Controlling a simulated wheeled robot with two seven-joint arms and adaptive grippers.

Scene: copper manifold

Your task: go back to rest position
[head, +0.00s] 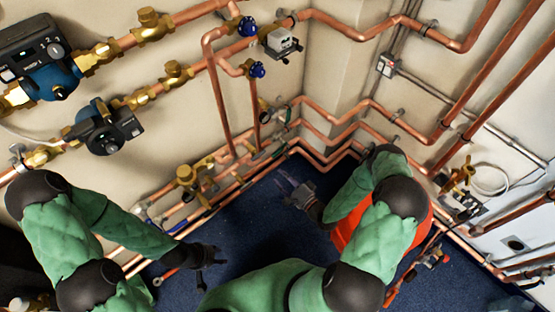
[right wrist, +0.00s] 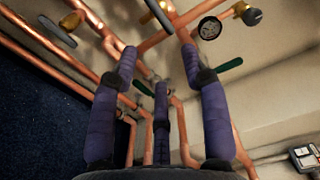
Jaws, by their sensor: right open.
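My left gripper (head: 207,257) hangs over the dark blue floor at lower centre-left in the head view. It is dark and small there, and its finger opening is not clear. My right gripper (head: 300,193) is over the floor near the corner pipes in the head view. In the right wrist view the right gripper (right wrist: 160,68) has its purple-grey fingers spread apart with nothing between them. Copper pipes show behind the fingers, and I cannot tell how far off they are.
Copper pipes (head: 350,112) run along both walls and the corner. Two pumps (head: 105,130) are at left. An orange-red object (head: 348,228) is partly hidden under my right arm. Red-handled tools lie at left (head: 166,276) and right (head: 391,292). Dark blue floor (head: 250,228) is clear between my grippers.

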